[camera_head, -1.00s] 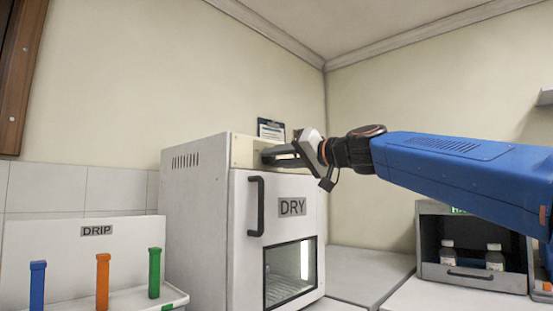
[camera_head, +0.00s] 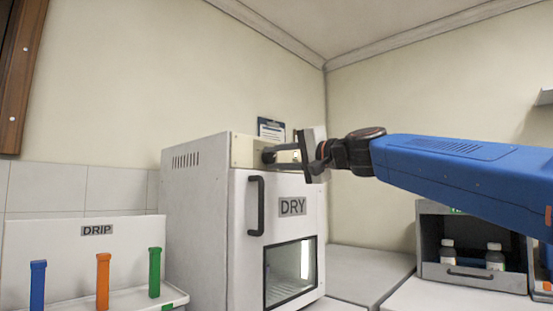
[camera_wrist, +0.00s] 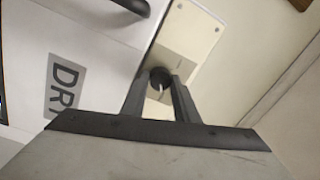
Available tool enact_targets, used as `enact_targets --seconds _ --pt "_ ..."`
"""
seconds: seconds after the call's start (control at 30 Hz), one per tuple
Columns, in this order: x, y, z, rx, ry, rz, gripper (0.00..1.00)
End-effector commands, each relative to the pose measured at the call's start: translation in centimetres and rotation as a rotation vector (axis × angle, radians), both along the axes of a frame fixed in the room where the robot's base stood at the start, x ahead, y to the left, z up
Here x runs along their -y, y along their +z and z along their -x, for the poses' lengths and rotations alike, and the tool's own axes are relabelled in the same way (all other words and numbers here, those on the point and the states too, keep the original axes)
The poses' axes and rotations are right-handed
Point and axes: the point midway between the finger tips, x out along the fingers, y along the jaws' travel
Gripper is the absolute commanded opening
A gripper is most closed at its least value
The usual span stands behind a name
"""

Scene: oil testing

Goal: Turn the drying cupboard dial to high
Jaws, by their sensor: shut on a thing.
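The drying cupboard (camera_head: 195,225) is a white box with a "DRY" label and a closed door with a black handle (camera_head: 256,206). Its cream control panel (camera_head: 243,150) runs along the top front. The dark round dial (camera_head: 268,155) sits on that panel; in the wrist view the dial (camera_wrist: 160,76) shows a pale pointer line. My gripper (camera_head: 275,154) reaches the panel from the right, and in the wrist view its fingers (camera_wrist: 160,88) are closed on either side of the dial. The dial's scale markings cannot be read.
A white rack marked "DRIP" (camera_head: 60,255) with blue, orange and green tubes stands at the left. A grey open box (camera_head: 470,278) with two bottles stands at the right. A small notice (camera_head: 271,129) is behind the cupboard's top. The counter (camera_head: 365,268) between is clear.

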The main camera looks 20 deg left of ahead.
Motion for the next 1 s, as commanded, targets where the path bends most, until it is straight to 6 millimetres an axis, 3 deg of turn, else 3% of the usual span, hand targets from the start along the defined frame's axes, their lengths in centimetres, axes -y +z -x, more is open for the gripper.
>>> enact_targets --seconds 0.43,0.47,0.5,0.53,1.0 --pt "0.02 -0.05 -0.06 -0.009 -0.001 -0.003 0.05" --pt "0.02 -0.05 -0.06 -0.009 -0.001 -0.003 0.34" --pt "0.02 -0.04 -0.05 -0.009 -0.001 -0.003 0.44" --pt "0.02 -0.05 -0.06 -0.009 -0.001 -0.003 0.46" --pt "-0.07 -0.21 -0.07 -0.010 0.000 0.000 0.46"
